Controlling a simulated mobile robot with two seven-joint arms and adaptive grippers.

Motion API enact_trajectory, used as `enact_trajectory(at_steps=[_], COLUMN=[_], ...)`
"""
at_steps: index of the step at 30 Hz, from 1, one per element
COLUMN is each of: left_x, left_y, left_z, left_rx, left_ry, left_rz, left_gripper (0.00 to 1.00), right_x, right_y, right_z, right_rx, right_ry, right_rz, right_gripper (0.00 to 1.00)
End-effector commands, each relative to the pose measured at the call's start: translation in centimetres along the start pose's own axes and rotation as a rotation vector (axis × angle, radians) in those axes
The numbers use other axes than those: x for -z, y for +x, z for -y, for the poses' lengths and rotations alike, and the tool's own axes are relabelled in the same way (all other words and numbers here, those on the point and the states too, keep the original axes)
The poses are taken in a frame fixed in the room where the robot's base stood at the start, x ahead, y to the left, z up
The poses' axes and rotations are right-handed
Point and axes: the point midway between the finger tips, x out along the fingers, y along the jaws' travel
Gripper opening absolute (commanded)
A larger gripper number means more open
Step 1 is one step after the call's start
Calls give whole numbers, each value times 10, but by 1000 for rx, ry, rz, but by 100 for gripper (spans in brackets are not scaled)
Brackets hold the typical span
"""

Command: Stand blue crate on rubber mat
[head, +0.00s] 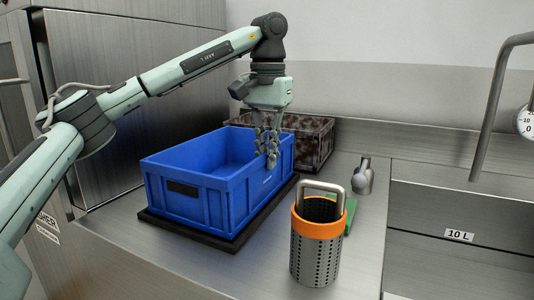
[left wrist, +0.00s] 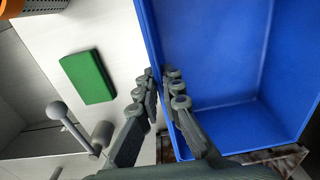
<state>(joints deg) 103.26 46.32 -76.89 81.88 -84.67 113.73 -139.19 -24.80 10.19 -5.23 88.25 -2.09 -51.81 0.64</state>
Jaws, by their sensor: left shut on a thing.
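The blue crate (head: 190,200) is upright and empty over the black rubber mat (head: 188,233). The mat's edge shows along the crate's front and right sides, and the crate appears to rest on it; any thin gap underneath cannot be made out. My left gripper (head: 270,150) points down at the crate's right wall. In the left wrist view, the left gripper (left wrist: 163,90) is shut on the rim of the crate (left wrist: 215,45), one finger inside and one outside. My right gripper is in neither view.
A dark mottled crate (head: 310,140) stands behind the blue one. A perforated basket with an orange rim (head: 318,228) stands at front right. A steel sink edge (head: 440,200) borders the counter.

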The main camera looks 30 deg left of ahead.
Motion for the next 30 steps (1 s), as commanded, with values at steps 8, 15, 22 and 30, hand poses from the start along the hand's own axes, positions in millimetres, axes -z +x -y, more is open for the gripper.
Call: enact_trajectory(at_steps=[8, 15, 22, 30], left_x=[0, 0, 0, 0], left_y=[0, -2, -37, -92], left_z=[0, 0, 0, 0], left_rx=[0, 0, 0, 2], left_ry=[0, 0, -1, -2], left_rz=[0, -1, -6, -4], left_gripper=[27, 27, 27, 27], right_x=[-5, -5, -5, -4], right_y=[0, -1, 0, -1], right_z=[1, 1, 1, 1], right_rx=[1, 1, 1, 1], right_ry=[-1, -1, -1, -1], right_rz=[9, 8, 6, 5], right_gripper=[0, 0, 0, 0])
